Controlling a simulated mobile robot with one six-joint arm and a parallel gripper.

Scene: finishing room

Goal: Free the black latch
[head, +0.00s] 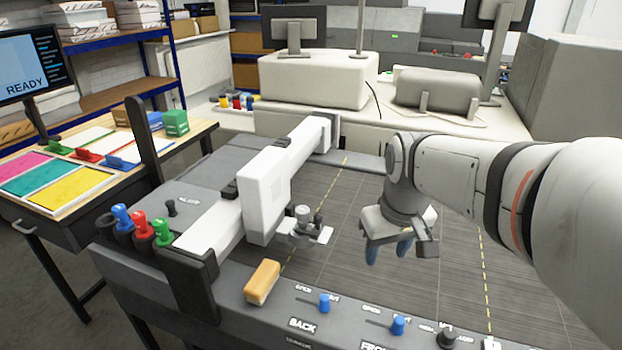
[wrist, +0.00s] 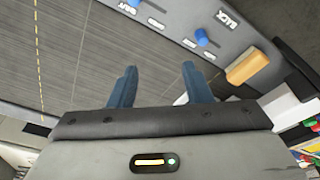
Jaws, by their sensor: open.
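My gripper (head: 388,250) hangs open and empty above the grey slatted bed (head: 345,235), right of the white carriage. Its two blue fingers (wrist: 159,70) stand apart in the wrist view, with nothing between them. A small metal tool holder (head: 300,228) sticks out low on the carriage's right side. A small dark upright piece (head: 318,220) stands on it and may be the black latch; it is too small to be sure. My fingers are to its right, apart from it. In the wrist view I cannot make out a latch.
The white carriage (head: 264,195) rides a beam across the bed. The front rail carries a tan block (head: 262,282), which also shows in the wrist view (wrist: 247,65), blue sliders (head: 324,303) and a black knob (head: 447,338). Red, green and blue tools (head: 142,226) stand at left.

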